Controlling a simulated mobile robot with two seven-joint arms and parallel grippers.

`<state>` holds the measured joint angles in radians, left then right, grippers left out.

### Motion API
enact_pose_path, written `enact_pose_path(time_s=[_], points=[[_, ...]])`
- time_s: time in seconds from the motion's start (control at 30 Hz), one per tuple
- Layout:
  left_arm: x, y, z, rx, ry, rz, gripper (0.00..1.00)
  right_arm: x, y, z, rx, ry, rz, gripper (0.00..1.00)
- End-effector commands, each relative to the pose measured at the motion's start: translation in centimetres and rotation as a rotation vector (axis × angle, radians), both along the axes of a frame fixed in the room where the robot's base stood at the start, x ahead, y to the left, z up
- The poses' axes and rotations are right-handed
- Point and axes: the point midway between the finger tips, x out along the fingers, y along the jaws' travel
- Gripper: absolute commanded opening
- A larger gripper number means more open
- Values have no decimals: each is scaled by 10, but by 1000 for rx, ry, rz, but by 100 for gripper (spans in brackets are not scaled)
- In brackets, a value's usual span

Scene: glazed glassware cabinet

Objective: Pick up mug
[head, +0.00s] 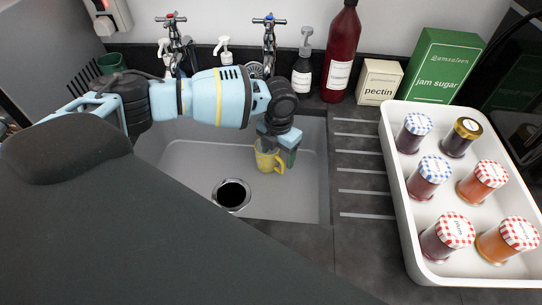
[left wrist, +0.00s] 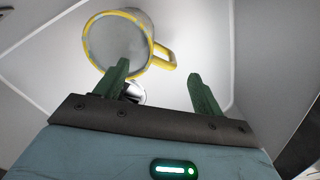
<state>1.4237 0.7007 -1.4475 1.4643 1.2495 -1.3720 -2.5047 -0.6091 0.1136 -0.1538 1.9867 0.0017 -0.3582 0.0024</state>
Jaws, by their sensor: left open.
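The yellow-rimmed mug (head: 267,160) is in the sink area in the head view, partly hidden by my left gripper (head: 283,146). In the left wrist view the mug (left wrist: 118,38) shows its pale inside and a yellow handle (left wrist: 165,57) pointing right. My left gripper (left wrist: 159,70) is open, with its two green fingers apart. The left finger overlaps the mug's rim in the picture, and the handle lies near the gap between the fingertips. I cannot tell whether a finger touches the mug. My right gripper is not in view.
The grey sink (head: 185,157) has a round drain (head: 232,194). Taps (head: 268,40) and bottles (head: 341,55) stand behind it. A white tray (head: 395,180) of several jars sits at the right, below a green jam sugar box (head: 435,65) and a pectin box (head: 379,82).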

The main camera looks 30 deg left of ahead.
Motion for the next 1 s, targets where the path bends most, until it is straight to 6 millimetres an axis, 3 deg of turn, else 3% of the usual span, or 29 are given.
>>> enact_pose_path(time_s=[0.1, 0.33, 0.7, 1.0], points=[[-1, 0, -13, 1, 2, 0, 69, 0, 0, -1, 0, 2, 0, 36], [0, 0, -21, 0, 0, 0, 69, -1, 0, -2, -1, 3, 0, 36], [0, 0, -65, 0, -1, 0, 69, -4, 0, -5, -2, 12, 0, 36], [1, 0, -68, 0, -2, 1, 66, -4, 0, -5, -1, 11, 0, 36]])
